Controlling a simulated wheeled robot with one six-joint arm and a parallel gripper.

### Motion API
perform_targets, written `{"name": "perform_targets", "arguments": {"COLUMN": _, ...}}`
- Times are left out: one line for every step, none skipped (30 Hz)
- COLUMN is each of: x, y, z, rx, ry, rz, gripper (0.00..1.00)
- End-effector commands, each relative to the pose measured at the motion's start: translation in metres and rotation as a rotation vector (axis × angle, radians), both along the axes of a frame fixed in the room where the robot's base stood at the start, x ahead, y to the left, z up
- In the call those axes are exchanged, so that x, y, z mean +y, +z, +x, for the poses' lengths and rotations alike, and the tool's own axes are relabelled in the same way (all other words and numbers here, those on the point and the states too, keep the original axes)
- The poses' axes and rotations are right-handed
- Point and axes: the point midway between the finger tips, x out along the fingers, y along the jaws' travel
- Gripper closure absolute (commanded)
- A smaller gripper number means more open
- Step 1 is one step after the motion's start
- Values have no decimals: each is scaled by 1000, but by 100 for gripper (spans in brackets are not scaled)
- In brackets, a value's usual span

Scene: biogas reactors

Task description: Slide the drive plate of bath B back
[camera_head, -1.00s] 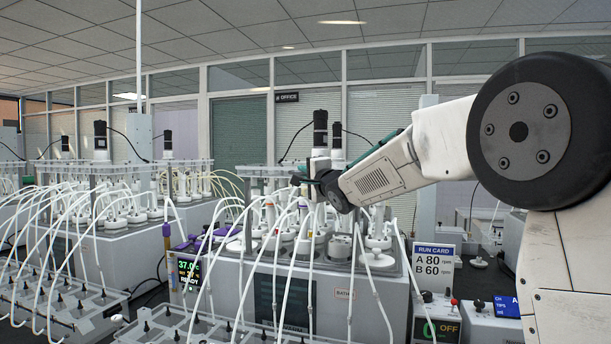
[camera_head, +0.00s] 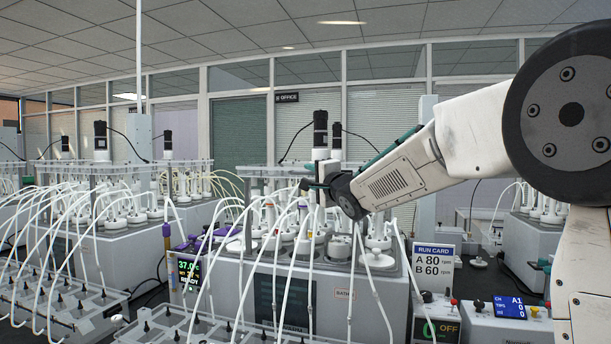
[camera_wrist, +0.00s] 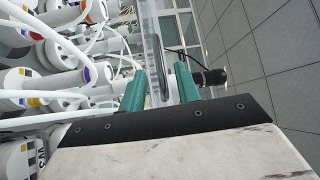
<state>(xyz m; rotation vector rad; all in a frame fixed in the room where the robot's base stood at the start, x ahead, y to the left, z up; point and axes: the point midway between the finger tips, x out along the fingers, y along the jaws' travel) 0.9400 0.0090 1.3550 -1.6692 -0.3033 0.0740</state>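The bath labelled as a bath (camera_head: 343,294) is the large grey unit in the middle of the head view; its label's letter is too small to read. A clear drive plate (camera_head: 262,171) sits above its white vessels, with a black motor (camera_head: 320,128) standing over it. My gripper (camera_head: 312,186) is at the plate's level beside the motor's white mount. In the wrist view, my gripper's teal fingers (camera_wrist: 160,72) stand apart. The clear plate (camera_wrist: 151,35) shows edge-on in line with the gap between them, and the motor (camera_wrist: 210,77) lies beyond. Contact cannot be told.
White tubes arch in front of the bath to a tray (camera_head: 200,330). A run card (camera_head: 433,258) reads A 80 rpm, B 60 rpm. A control box (camera_head: 435,325) and a counter (camera_head: 500,308) stand at right. Another bath (camera_head: 110,255) stands at left.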

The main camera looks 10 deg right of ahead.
Motion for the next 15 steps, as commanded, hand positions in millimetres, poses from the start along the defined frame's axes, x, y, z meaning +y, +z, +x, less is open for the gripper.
{"name": "perform_targets", "arguments": {"x": -3, "y": 0, "z": -9, "rx": -1, "ry": -1, "rz": 0, "gripper": 67}}
{"name": "perform_targets", "arguments": {"x": -4, "y": -2, "z": -14, "rx": 0, "ry": -1, "rz": 0, "gripper": 67}}
{"name": "perform_targets", "arguments": {"x": -5, "y": -2, "z": -19, "rx": -1, "ry": -1, "rz": -1, "gripper": 67}}
{"name": "perform_targets", "arguments": {"x": -6, "y": -2, "z": -23, "rx": -1, "ry": -1, "rz": -1, "gripper": 67}}
{"name": "perform_targets", "arguments": {"x": -7, "y": -3, "z": -26, "rx": 0, "ry": -1, "rz": -1, "gripper": 67}}
{"name": "perform_targets", "arguments": {"x": -8, "y": -4, "z": -29, "rx": 0, "ry": -1, "rz": -1, "gripper": 67}}
{"name": "perform_targets", "arguments": {"x": -8, "y": -4, "z": -31, "rx": 0, "ry": -1, "rz": -1, "gripper": 67}}
{"name": "perform_targets", "arguments": {"x": -8, "y": -4, "z": -33, "rx": 0, "ry": 0, "rz": -1, "gripper": 67}}
{"name": "perform_targets", "arguments": {"x": -9, "y": -5, "z": -34, "rx": 0, "ry": 0, "rz": -1, "gripper": 67}}
{"name": "perform_targets", "arguments": {"x": -9, "y": -5, "z": -35, "rx": 0, "ry": 0, "rz": -1, "gripper": 67}}
{"name": "perform_targets", "arguments": {"x": -9, "y": -5, "z": -35, "rx": 0, "ry": 0, "rz": -1, "gripper": 67}}
{"name": "perform_targets", "arguments": {"x": -9, "y": -5, "z": -35, "rx": 0, "ry": 0, "rz": -1, "gripper": 67}}
{"name": "perform_targets", "arguments": {"x": -9, "y": -5, "z": -35, "rx": 0, "ry": 0, "rz": -1, "gripper": 67}}
{"name": "perform_targets", "arguments": {"x": -9, "y": -5, "z": -35, "rx": 0, "ry": 0, "rz": -1, "gripper": 67}}
{"name": "perform_targets", "arguments": {"x": -9, "y": -5, "z": -35, "rx": 0, "ry": 0, "rz": -1, "gripper": 67}}
